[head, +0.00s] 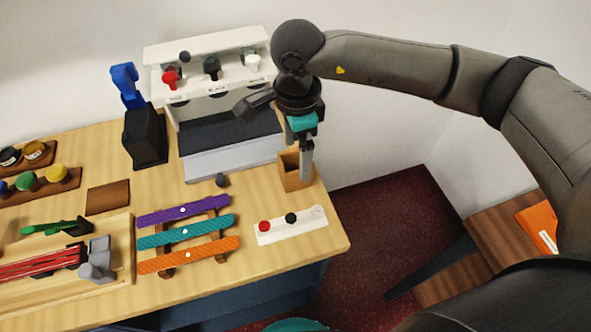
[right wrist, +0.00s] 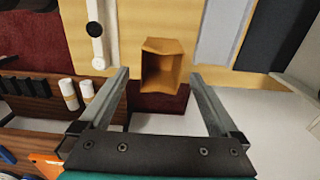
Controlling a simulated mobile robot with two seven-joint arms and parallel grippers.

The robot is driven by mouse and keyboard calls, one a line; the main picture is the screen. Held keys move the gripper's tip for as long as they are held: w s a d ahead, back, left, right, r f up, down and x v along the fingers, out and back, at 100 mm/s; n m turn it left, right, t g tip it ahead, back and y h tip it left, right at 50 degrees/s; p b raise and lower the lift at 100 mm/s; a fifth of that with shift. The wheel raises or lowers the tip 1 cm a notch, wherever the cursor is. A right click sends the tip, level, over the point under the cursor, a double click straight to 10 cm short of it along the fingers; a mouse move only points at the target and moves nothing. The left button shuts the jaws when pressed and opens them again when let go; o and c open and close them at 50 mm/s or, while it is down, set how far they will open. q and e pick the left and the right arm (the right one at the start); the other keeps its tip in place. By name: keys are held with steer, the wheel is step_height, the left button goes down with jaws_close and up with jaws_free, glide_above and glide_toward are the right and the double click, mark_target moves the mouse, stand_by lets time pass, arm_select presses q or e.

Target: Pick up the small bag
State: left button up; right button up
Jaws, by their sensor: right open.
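The small bag (head: 291,172) is a tan, open-topped bag standing upright at the right edge of the wooden counter in the head view. It also shows in the right wrist view (right wrist: 158,47), with its open mouth facing the camera and an empty-looking inside. My right gripper (head: 306,176) points down at the bag, its fingers overlapping the bag's right side in the head view. In the right wrist view the gripper (right wrist: 159,73) is open, with the bag in line between its fingertips. I cannot tell whether the fingers touch it. My left gripper is not in view.
A white stand (head: 215,62) with knobs is behind the bag, left of my right gripper. A white strip (head: 290,226) with red and black knobs lies in front. Coloured straps (head: 184,232) lie further left. The counter's right edge drops to a dark red floor (head: 375,235).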

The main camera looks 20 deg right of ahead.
steer(key=shift+a+f, duration=0.1)
steer(key=shift+f, duration=3.05)
steer(key=shift+c, duration=0.2)
steer(key=c, duration=1.4)
